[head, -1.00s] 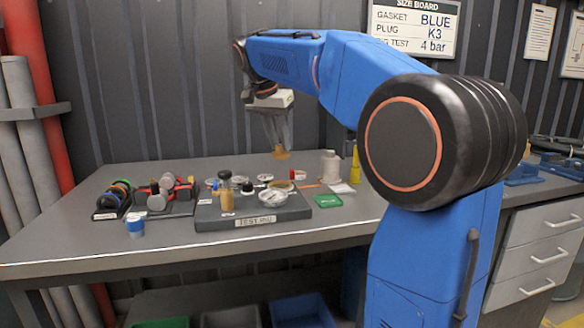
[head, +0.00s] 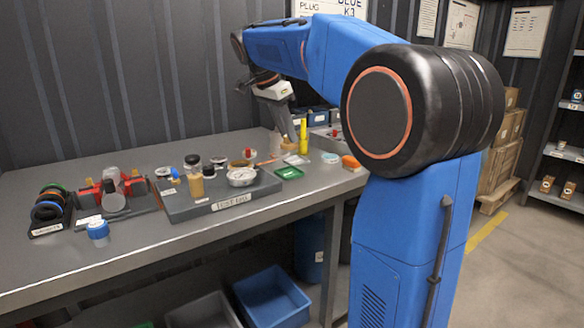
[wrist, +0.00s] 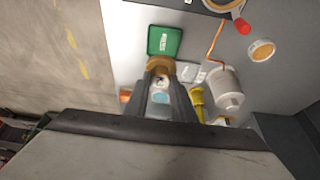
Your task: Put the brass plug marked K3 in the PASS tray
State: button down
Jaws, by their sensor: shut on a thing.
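My gripper (head: 288,136) is shut on a brass-coloured piece (head: 289,146), held above the back of the bench. In the wrist view the brass piece (wrist: 160,64) shows at the fingertips (wrist: 160,72); I cannot read a K3 mark on it. A small green tray (head: 289,173) lies flat on the bench, in front of and below the gripper. The wrist view shows the tray (wrist: 164,42) just beyond the brass piece, with white lettering too small to read surely. It looks empty.
The grey test pad (head: 203,206), with a gauge (head: 241,177) and jars, is left of the tray. An orange block (head: 351,163) lies right, near the bench edge.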

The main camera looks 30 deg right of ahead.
jog(key=shift+f, duration=4.05)
jog(key=shift+f, duration=0.15)
jog(key=c, duration=1.5)
grip_release()
jog(key=v, duration=1.2)
jog(key=shift+a, duration=0.1)
jog(key=s+a+f+n+t+y, duration=0.1)
jog(key=s+a+f+n, duration=0.2)
jog(key=s+f+n, duration=0.3)
jog(key=s+a+f+n+t+y, duration=0.2)
jog(key=s+a+f+n, duration=0.2)
jog(key=s+f, duration=0.9)
jog(key=s+a+f+n+t+y, duration=0.1)
jog(key=s+a+f+n, duration=0.2)
jog(key=s+f+n, duration=0.4)
jog(key=shift+s+a+f+n+t, duration=0.1)
jog(key=shift+s+f, duration=0.35)
jog(key=shift+s, duration=0.2)
jog(key=shift+s+a+f+n+t, duration=0.1)
jog(key=shift+s+f, duration=0.35)
jog(key=shift+s, duration=0.25)
jog(key=shift+s+f+n+t, duration=0.1)
jog(key=shift+s+f, duration=0.35)
jog(key=shift+s, duration=0.2)
